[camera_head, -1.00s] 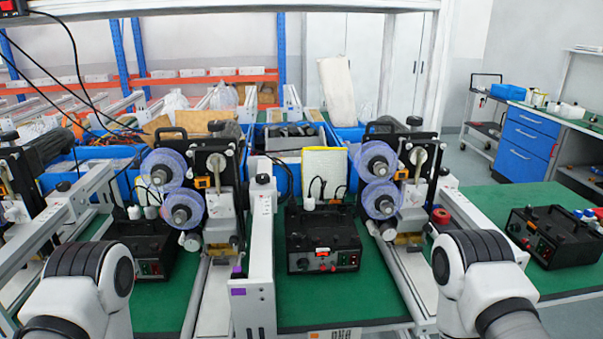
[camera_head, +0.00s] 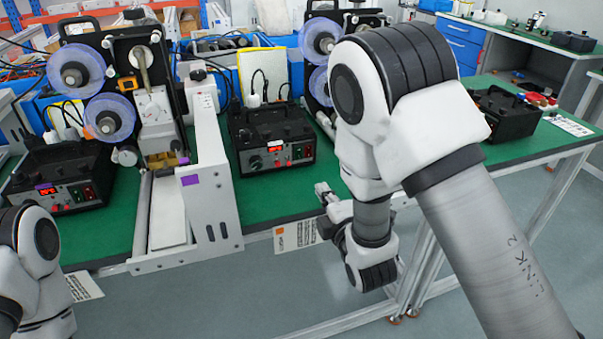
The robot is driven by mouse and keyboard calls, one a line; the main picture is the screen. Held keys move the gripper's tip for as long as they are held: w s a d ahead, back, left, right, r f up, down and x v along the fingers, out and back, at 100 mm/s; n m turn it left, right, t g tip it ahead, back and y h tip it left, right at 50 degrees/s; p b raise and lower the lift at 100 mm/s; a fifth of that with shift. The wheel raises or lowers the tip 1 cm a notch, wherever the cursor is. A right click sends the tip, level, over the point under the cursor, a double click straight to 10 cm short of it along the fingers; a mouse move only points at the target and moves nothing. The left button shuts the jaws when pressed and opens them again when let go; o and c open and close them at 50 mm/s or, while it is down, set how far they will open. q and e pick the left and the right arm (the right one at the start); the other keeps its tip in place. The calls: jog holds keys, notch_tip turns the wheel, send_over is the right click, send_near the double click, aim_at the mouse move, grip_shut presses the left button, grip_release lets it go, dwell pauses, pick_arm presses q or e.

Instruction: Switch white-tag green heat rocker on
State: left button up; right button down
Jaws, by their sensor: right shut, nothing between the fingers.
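Three black control boxes stand on the green benches: a middle one (camera_head: 250,133), a left one (camera_head: 32,170) and a right one (camera_head: 510,115). The middle box has a lit red display, a knob, and a green rocker (camera_head: 297,153) beside a red one. The left box has a similar lit panel. The right box's panel is mostly hidden by my right arm. I cannot tell which box bears the white tag, nor the rocker positions. My right gripper (camera_head: 322,192) is shut and empty, in front of and below the middle box, near the bench edge. My left gripper is out of view.
A coder machine with purple reels (camera_head: 77,72) and a white rail (camera_head: 212,170) stand left of the middle box. A card with an orange square (camera_head: 295,236) hangs at the bench front. A white card (camera_head: 568,124) lies at the right. Floor before the bench is clear.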

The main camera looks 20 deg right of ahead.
aim_at(298, 157)
jog(key=w, duration=0.4)
jog(key=w+p, duration=0.1)
jog(key=w, duration=0.4)
jog(key=w+f, duration=0.1)
jog(key=w, duration=0.3)
jog(key=shift+w+a, duration=0.2)
jog(key=shift+a, duration=0.15)
jog(key=shift+f, duration=0.25)
jog(key=t+b, duration=0.1)
jog(key=b, duration=0.3)
jog(key=shift+w+f, duration=0.35)
jog(key=shift+w, duration=0.05)
jog(key=shift+r+b, duration=0.2)
jog(key=shift+b, duration=0.1)
jog(key=shift+s+r, duration=0.1)
